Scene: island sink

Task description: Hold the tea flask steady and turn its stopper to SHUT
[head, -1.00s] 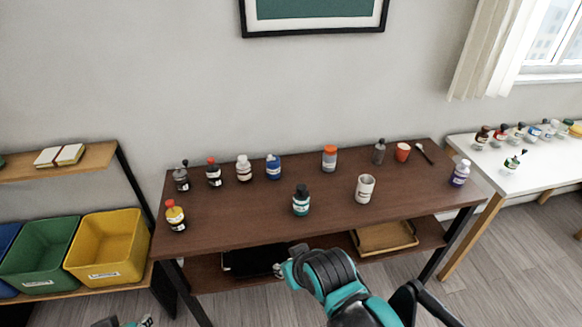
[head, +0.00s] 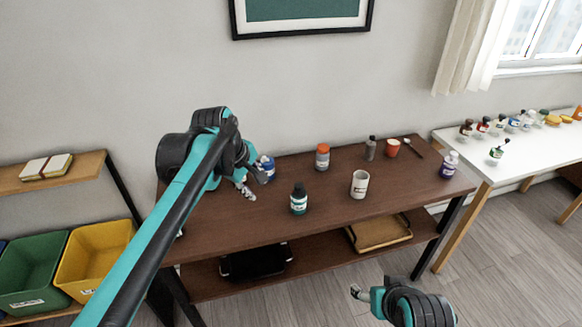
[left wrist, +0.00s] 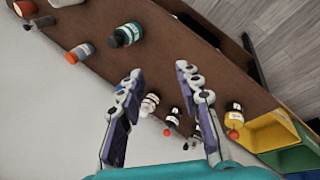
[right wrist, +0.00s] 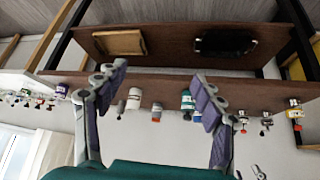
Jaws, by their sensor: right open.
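I cannot tell for certain which container is the tea flask. A teal bottle with a black top (head: 299,199) stands upright near the table's front middle. It also shows in the left wrist view (left wrist: 126,35) and the right wrist view (right wrist: 188,99). A grey container with an orange top (head: 322,157) stands behind it. No SHUT mark is readable. My left gripper (head: 246,188) is open and empty above the table's left part; in its wrist view (left wrist: 158,85) a white bottle (left wrist: 149,104) shows between the fingers, apart from them. My right gripper (head: 357,293) is open and empty before the table.
A white cup (head: 360,184), a dark grey bottle (head: 370,148), a red cup (head: 392,147) and a purple bottle (head: 449,164) stand on the brown table (head: 330,215). A blue bottle (head: 265,168) is close to my left gripper. My left arm hides the table's left end.

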